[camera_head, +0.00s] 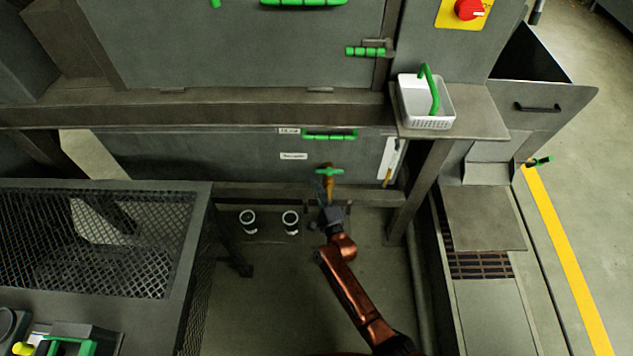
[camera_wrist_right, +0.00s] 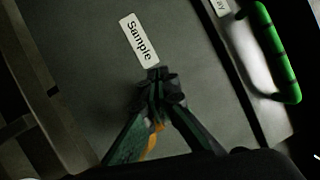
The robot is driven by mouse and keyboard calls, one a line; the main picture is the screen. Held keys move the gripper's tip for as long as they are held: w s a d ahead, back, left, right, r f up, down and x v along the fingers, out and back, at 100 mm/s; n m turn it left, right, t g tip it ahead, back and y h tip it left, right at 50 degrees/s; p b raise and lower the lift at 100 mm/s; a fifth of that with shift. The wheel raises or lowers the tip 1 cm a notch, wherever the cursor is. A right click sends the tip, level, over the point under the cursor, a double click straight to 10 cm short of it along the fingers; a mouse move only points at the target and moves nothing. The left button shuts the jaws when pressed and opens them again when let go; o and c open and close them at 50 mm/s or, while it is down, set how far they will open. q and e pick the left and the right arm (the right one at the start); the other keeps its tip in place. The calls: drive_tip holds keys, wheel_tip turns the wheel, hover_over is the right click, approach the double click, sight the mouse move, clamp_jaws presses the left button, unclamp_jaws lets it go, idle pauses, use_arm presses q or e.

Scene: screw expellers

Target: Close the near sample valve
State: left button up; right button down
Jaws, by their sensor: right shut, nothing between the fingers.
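The sample valve has a green handle (camera_head: 329,171) lying crosswise on a brass-coloured body (camera_head: 328,186), low on the grey machine front in the head view. My right gripper (camera_head: 321,183) reaches up to it from below, its fingers close beside or over the brass body. In the wrist view the right gripper (camera_wrist_right: 158,76) is shut and empty, its tips over the grey panel below a white "Sample" label (camera_wrist_right: 139,40). A brass-coloured piece (camera_wrist_right: 155,138) shows between the fingers' bases, mostly hidden. I cannot tell whether the fingers touch the valve. My left gripper is not in view.
A green bar handle (camera_head: 330,134) is above the valve; it also shows in the wrist view (camera_wrist_right: 277,52). A white basket (camera_head: 427,103) stands on a shelf at right. Two white-rimmed cups (camera_head: 290,218) stand left of my right arm. A mesh-topped frame (camera_head: 95,245) fills the left.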

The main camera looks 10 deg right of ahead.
idle(0.5)
drive_tip(key=v, duration=1.2)
